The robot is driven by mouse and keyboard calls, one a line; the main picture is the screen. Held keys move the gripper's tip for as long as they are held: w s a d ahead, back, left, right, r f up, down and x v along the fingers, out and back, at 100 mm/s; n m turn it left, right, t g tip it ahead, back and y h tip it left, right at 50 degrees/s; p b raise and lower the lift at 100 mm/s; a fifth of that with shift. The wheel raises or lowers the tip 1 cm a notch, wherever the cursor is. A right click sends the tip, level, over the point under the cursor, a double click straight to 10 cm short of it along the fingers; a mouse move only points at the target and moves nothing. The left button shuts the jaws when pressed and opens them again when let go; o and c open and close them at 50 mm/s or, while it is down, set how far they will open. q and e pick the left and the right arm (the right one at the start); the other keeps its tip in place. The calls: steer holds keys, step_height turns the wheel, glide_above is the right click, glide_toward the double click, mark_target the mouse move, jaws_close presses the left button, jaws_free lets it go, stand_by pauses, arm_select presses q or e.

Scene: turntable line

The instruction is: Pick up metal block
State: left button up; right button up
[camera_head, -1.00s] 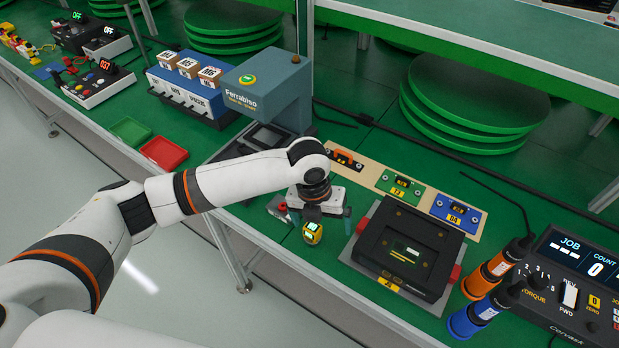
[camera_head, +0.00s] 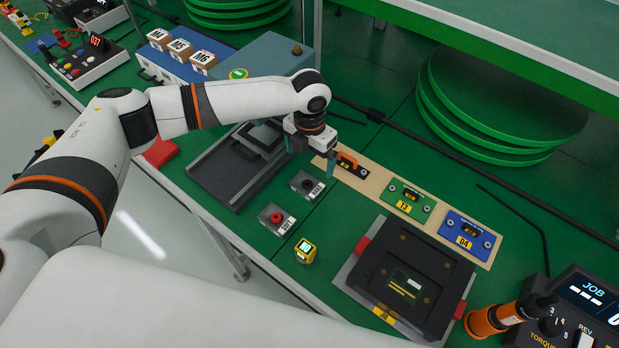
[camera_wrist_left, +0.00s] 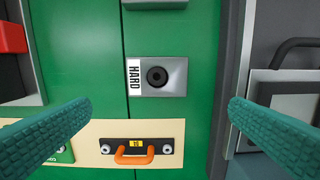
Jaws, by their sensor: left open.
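A small grey metal block (camera_head: 307,186) with a dark round hole and a white label reading HARD lies on the green bench. It also shows in the left wrist view (camera_wrist_left: 158,76), centred beyond the fingertips. A second grey block (camera_head: 276,218) with a red centre sits nearer the bench's front edge; only its edge shows at the top of the wrist view. My left gripper (camera_head: 309,156) is open and empty, with teal fingers spread wide above the bench, slightly behind the HARD block in the head view. The fingers are apart from the block. My right gripper is not seen.
A tan board (camera_head: 355,182) with orange-handled, green and blue plates lies behind the blocks. A black fixture (camera_head: 412,260) stands to the right, a dark grey tray-like unit (camera_head: 215,178) to the left. A yellow device (camera_head: 305,250) stands near the front edge.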

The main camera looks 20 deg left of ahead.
mark_target(309, 181)
arm_select(q)
steer(key=f, duration=0.3)
steer(key=shift+s+f, duration=0.2)
steer(key=shift+s, duration=0.1)
steer(key=shift+f+p, duration=0.45)
steer(key=shift+f, duration=0.15)
step_height(309, 181, down, 4)
steer(key=shift+s+r+p, duration=0.1)
steer(key=shift+r+p, duration=0.1)
steer(key=shift+p, duration=0.2)
steer(key=shift+f, duration=0.4)
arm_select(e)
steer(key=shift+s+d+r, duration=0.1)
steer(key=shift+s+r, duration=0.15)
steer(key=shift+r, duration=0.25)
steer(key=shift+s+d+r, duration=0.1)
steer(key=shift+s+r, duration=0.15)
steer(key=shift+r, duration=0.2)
arm_select(q)
steer(key=shift+c, duration=0.3)
steer(key=c, duration=1.1)
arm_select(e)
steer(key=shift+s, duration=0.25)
